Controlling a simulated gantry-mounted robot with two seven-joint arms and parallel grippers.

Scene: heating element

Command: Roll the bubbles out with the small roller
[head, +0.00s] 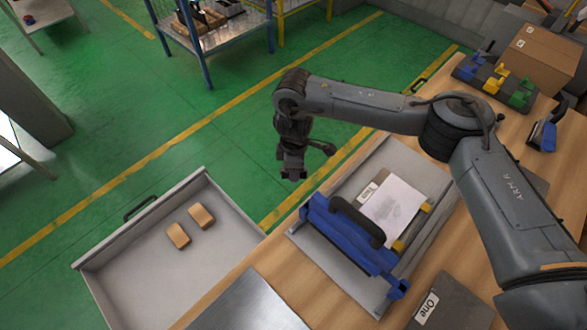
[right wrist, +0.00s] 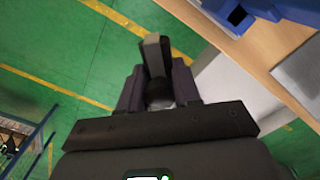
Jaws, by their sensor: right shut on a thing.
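My right gripper (head: 293,172) hangs over the green floor, left of the workbench. It is shut on a small dark tool, likely the small roller (right wrist: 154,58), whose dark grey end sticks out between the fingers in the right wrist view. I cannot see its roller part clearly. On the bench, a white sheet with a grey patch (head: 392,212) lies on a grey tray (head: 320,260). A blue bar with a black handle (head: 345,240) spans the tray beside the sheet. Yellow clips (head: 398,247) sit at the sheet's edge. My left gripper is not in view.
An open drawer (head: 150,285) with two tan blocks (head: 190,226) juts out from the bench. A rack with blue, yellow and green pieces (head: 498,82), a blue tool (head: 545,132) and a cardboard box (head: 540,55) stand at upper right. A plate labelled "One" (head: 455,305) lies near my arm.

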